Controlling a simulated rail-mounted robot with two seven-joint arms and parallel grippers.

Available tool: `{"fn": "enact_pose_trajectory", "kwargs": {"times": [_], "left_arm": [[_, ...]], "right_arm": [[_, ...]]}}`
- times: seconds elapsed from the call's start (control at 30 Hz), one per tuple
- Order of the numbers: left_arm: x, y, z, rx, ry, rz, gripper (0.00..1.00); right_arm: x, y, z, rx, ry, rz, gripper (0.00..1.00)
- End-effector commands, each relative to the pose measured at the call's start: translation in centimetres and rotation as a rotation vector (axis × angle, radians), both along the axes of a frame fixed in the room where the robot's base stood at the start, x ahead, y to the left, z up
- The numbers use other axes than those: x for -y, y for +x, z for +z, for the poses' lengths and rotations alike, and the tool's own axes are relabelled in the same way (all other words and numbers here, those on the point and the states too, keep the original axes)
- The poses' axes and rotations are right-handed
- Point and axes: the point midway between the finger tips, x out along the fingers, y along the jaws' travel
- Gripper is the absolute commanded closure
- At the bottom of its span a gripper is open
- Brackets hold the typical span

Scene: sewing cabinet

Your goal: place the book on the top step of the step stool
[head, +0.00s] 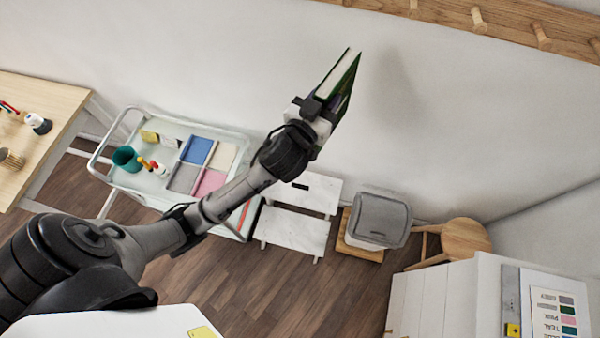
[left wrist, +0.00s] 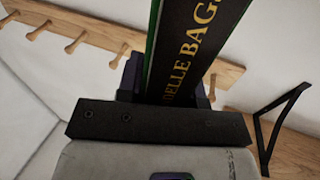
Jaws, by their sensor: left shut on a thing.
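My left gripper (head: 318,112) is shut on the book (head: 341,75) and holds it up in the air near the back wall. The book has a dark green cover and pale pages. In the left wrist view the book's black spine (left wrist: 190,50) carries gold lettering and points away from the wrist. The white step stool (head: 297,228) stands on the floor against the wall, below and to the left of the book. My right gripper is not in view.
A trolley (head: 128,183) with trays, a teal cup and small items stands left of the stool. A grey-lidded bin (head: 379,220) and a round wooden stool (head: 465,238) stand to its right. A peg rail (head: 500,28) runs along the wall above.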

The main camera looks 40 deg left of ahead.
Motion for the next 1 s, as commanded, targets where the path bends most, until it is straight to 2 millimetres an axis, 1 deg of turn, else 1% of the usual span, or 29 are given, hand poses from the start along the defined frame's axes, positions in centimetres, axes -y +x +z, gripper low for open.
{"fn": "enact_pose_trajectory", "kwargs": {"times": [0.03,0.47,0.5,0.57,0.6,0.77,0.8,0.87,0.9,0.97,1.0], "left_arm": [[-0.4,0.1,-3.1,0.004,-0.001,0.013,1.00],[-3.4,1.0,-18.0,0.003,-0.001,0.114,1.00],[-3.7,1.1,-19.4,0.004,0.000,0.123,1.00],[-4.1,1.1,-21.6,0.003,0.000,0.136,1.00],[-4.3,1.1,-23.0,0.002,-0.001,0.144,1.00],[-5.4,1.2,-28.8,0.003,-0.001,0.177,1.00],[-5.7,1.2,-30.3,0.003,0.000,0.185,1.00],[-6.0,1.2,-32.6,0.003,0.000,0.195,1.00],[-6.2,1.1,-34.1,0.002,-0.001,0.204,1.00],[-6.6,1.1,-36.3,0.003,-0.001,0.213,1.00],[-6.8,1.1,-37.7,0.003,0.000,0.221,1.00]], "right_arm": [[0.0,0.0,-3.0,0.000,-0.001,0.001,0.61],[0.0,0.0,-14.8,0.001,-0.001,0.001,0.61],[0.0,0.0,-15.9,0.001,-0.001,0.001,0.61],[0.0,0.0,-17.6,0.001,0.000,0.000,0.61],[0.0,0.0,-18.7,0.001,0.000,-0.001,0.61],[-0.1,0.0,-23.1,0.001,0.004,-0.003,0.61],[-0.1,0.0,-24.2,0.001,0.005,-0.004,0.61],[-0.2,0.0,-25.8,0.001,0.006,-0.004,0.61],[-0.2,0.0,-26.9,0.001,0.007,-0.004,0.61],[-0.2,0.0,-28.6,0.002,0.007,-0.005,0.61],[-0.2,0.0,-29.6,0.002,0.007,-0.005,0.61]]}}
